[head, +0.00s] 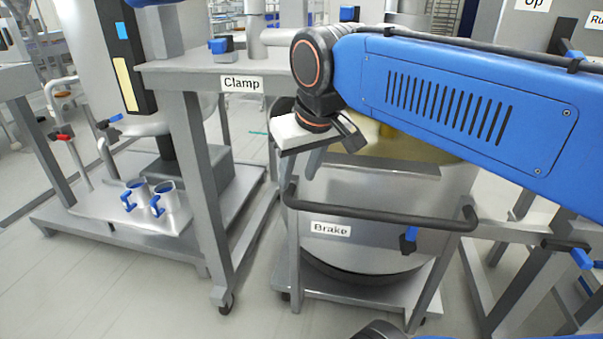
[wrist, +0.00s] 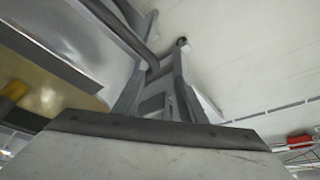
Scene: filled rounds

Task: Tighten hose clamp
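A "Clamp" label (head: 243,83) is on the front edge of a grey table (head: 190,72). A small blue and grey device (head: 222,45) sits on that table, above the label; I cannot tell whether it is the hose clamp. Two short metal fittings with blue handles, one on the left (head: 135,196) and one on the right (head: 167,199), are low on the left stand. My gripper (head: 325,148) hangs below the blue arm, in front of the large vessel and right of the label. Its fingers are partly hidden, and the wrist view does not show whether they are apart.
A large metal vessel (head: 385,205) stands on a wheeled cart with a dark handle rail (head: 370,217) and a "Brake" label (head: 331,229). A blue-handled part (head: 409,239) is right of that label. The floor (head: 110,285) at front left is clear.

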